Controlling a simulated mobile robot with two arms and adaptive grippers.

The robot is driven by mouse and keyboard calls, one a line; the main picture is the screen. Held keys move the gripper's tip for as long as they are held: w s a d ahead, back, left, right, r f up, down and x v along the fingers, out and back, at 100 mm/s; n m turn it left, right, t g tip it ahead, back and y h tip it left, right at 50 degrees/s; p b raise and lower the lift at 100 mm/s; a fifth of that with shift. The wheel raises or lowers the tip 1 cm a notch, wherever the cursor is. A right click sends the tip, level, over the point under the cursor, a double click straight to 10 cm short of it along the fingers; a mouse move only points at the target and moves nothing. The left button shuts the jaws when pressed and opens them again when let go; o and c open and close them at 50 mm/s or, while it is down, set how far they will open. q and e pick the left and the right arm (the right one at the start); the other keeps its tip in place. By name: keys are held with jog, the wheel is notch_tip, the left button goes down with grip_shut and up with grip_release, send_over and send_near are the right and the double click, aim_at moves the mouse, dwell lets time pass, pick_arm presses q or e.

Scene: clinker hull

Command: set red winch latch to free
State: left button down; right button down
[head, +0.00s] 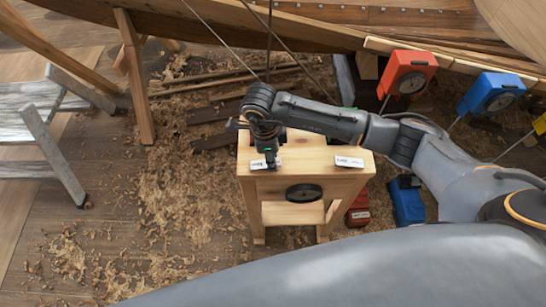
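A wooden stand (310,187) sits in the middle, with a dark round disc (304,193) on its front. Its top carries a white label at the left (259,164) and another at the right (349,161); the lettering is too small to read surely. My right gripper (270,162) points down at the left label, and its fingers are too small to judge. A red winch-like box (410,70) with a round grey dial is at the upper right, by the hull. Which part is the latch I cannot tell. My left gripper is not in view.
A blue box (492,93) with a dial and a yellow one (540,124) stand farther right. A red block (358,212) and a blue one (408,202) lie on the floor beside the stand. A ladder (45,130) and wooden props stand left. Ropes cross above the stand.

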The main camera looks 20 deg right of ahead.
jog(key=c, duration=1)
grip_release()
jog(key=shift+c, duration=0.2)
notch_tip(320, 180, up, 12)
jog(key=a, duration=0.1)
jog(key=shift+w+a, duration=0.2)
